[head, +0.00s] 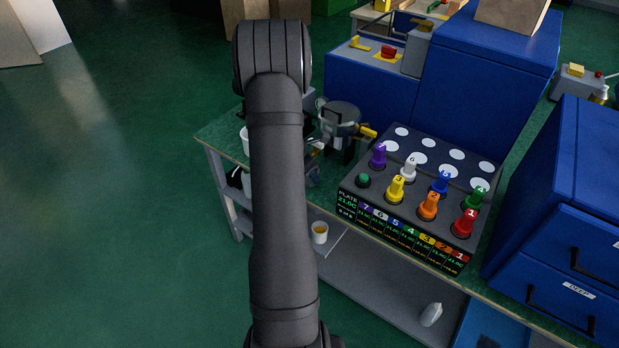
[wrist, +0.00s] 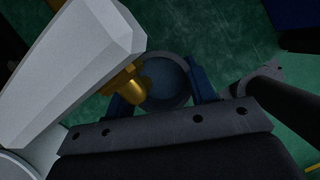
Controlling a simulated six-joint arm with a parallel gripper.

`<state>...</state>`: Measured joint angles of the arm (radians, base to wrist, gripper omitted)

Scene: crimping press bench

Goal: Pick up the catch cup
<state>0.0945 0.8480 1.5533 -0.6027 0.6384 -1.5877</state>
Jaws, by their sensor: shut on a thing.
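My gripper (wrist: 161,88) shows in the wrist view as a dark body with two blue fingers, shut on a round, grey-blue open cup (wrist: 181,73), which looks like the catch cup. One finger is on each side of its wall. A brass fitting (wrist: 128,82) sits close to the cup's left rim and covers part of it; whether they touch I cannot tell. In the head view my own arm hides the gripper and the held cup.
A pale angular block (wrist: 75,65) stands close left of the gripper. In the head view, a plate rack with coloured numbered handles (head: 353,202) and blue cabinets (head: 480,65) fill the right. A small white cup (head: 320,238) sits low by the bench's shelf. Open green floor lies left.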

